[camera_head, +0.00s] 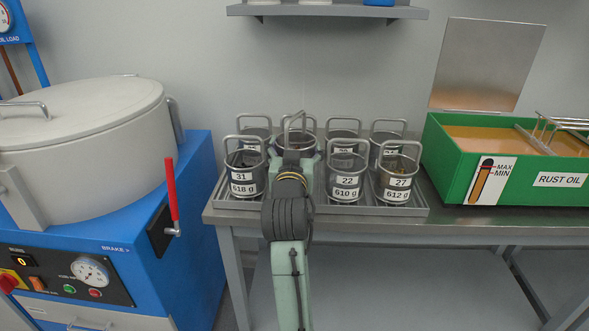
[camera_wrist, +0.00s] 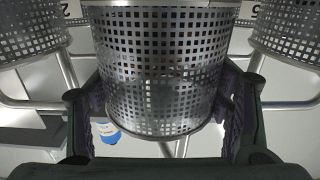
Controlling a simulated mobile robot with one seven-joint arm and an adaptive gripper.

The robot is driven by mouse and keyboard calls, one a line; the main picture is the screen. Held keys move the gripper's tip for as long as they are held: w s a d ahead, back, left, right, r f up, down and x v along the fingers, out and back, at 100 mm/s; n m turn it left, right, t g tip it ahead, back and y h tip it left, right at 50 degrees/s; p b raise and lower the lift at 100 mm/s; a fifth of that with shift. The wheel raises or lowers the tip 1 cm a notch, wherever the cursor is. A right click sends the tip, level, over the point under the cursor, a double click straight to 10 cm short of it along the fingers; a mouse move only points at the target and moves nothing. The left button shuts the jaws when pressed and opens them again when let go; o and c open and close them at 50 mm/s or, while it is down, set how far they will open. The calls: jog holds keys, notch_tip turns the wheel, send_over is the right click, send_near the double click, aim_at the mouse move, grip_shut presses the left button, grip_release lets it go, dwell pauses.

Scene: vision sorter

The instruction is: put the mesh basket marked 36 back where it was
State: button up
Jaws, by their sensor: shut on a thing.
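A metal mesh basket (camera_wrist: 160,75) fills the middle of the wrist view, between the two fingers of my gripper (camera_wrist: 160,118), which is shut on it. Its number is not readable in either view. In the head view my gripper (camera_head: 297,155) is at the front row of the grey tray (camera_head: 405,211), between the baskets marked 31 (camera_head: 244,175) and 22 (camera_head: 346,178). My arm hides most of the held basket and its base, so I cannot tell whether it touches the tray.
Basket 27 (camera_head: 397,182) stands at the right of the front row, with several baskets behind. A green rust oil tank (camera_head: 475,155) with its lid raised is to the right. A blue machine (camera_head: 185,235) with a red lever stands left. Neighbouring baskets are close on both sides.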

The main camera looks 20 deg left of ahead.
jog(key=shift+f, duration=2.25)
jog(key=shift+f, duration=0.1)
jog(key=shift+f, duration=0.1)
jog(key=o, duration=1.8)
jog(key=shift+f, duration=0.1)
jog(key=shift+c, duration=0.2)
